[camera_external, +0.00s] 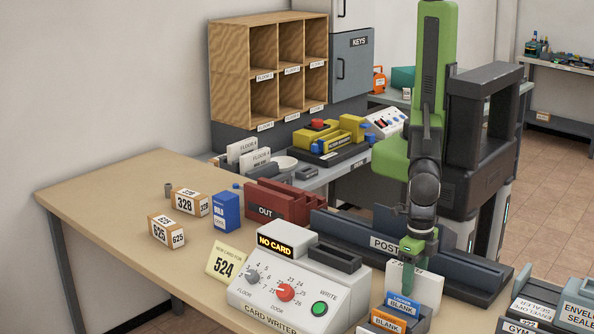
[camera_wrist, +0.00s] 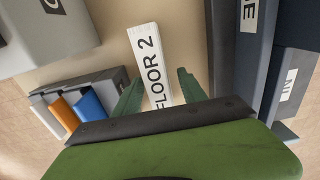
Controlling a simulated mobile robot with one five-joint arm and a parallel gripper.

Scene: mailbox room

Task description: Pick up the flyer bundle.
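A white upright bundle labelled FLOOR 2 (camera_wrist: 147,55) shows between my fingers in the wrist view. It looks like the flyer bundle, and it is the white block (camera_external: 429,288) at the front right of the table in the external view. My gripper (camera_wrist: 158,84) is open, with one green finger on each side of the bundle and a visible gap to each. In the external view my gripper (camera_external: 407,277) points down in front of the bundle, hiding part of its label. I cannot tell how deep the fingers reach around it.
The card writer (camera_external: 290,285) stands to the left. A holder with BLANK cards (camera_external: 390,320) is close in front. The dark POST rail (camera_external: 345,236) is right behind the bundle. More white floor bundles (camera_external: 250,157) stand at the back left.

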